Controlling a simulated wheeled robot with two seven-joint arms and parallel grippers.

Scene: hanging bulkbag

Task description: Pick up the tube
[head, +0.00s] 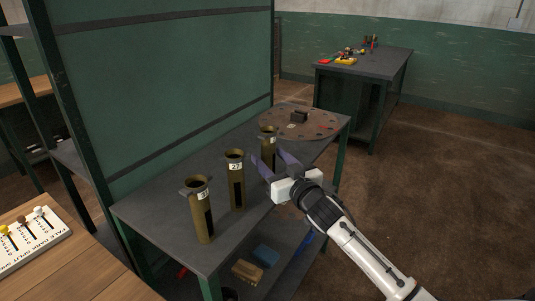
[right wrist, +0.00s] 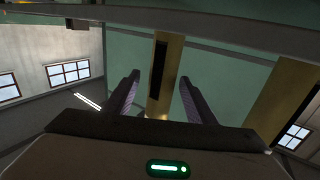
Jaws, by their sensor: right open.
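Three brass-coloured tubes with dark slots and white number tags stand upright on a dark table. In the right wrist view a tube (right wrist: 166,90) stands between the open fingers (right wrist: 160,88), with gaps on both sides. Another tube (right wrist: 283,90) is farther right there. My left gripper is not in view.
A round brown disc (head: 310,122) with a small dark block lies at the table's (head: 160,215) far end. A green panel rises behind the table. The floor at right is clear.

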